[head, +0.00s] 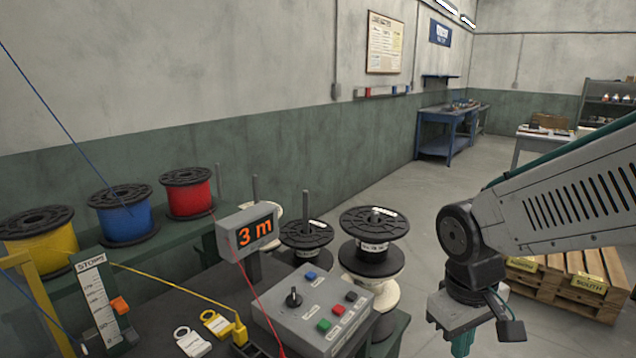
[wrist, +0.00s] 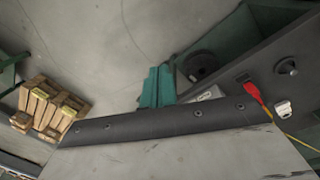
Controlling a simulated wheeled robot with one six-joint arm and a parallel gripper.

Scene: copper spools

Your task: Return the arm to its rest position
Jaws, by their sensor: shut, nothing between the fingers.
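My arm comes in from the right in the head view, with my gripper (head: 460,346) hanging down at the lower edge, right of the spool bench. In the wrist view my gripper's two teal fingers (wrist: 158,86) lie together with nothing between them. The grey control box (head: 315,308) with a knob and coloured buttons stands left of the gripper, apart from it.
Yellow (head: 40,240), blue (head: 124,217) and red (head: 188,196) spools stand on the green shelf. Black-flanged spools (head: 374,240) stand between box and gripper. A wooden pallet (head: 560,285) lies behind my arm. The floor (head: 400,190) between is clear.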

